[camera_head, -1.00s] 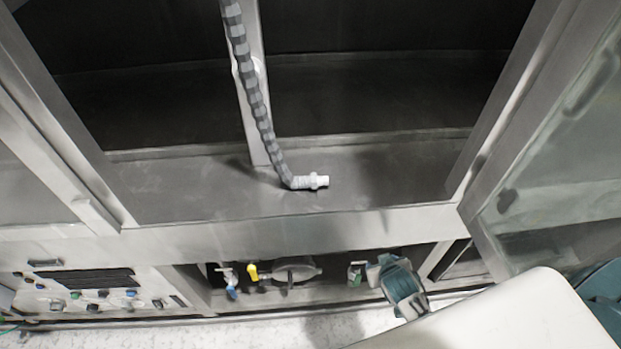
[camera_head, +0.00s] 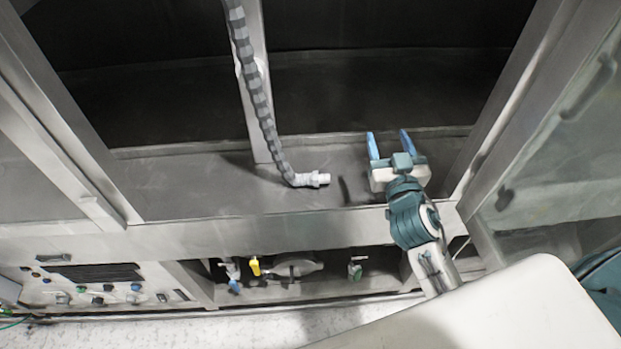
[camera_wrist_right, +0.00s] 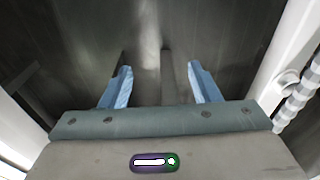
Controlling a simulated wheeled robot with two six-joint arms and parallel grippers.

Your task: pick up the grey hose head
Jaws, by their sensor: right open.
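The grey hose head (camera_head: 312,179) lies on the metal ledge at the lower end of a ribbed grey hose (camera_head: 261,105). The hose hangs down in front of a vertical post. My right gripper (camera_head: 389,145) is open and empty over the ledge, to the right of the hose head and apart from it. Its blue fingers point towards the dark opening. In the right wrist view the open fingers (camera_wrist_right: 158,88) have nothing between them, and part of the striped hose (camera_wrist_right: 300,95) shows at the right edge. My left gripper is not in view.
The ledge (camera_head: 215,193) is bare to the left of the hose head. A vertical post (camera_head: 252,60) stands behind the hose. A glass-paned door frame (camera_head: 560,150) stands at the right. Below are valves, with a yellow handle (camera_head: 254,266), and a control panel (camera_head: 95,285).

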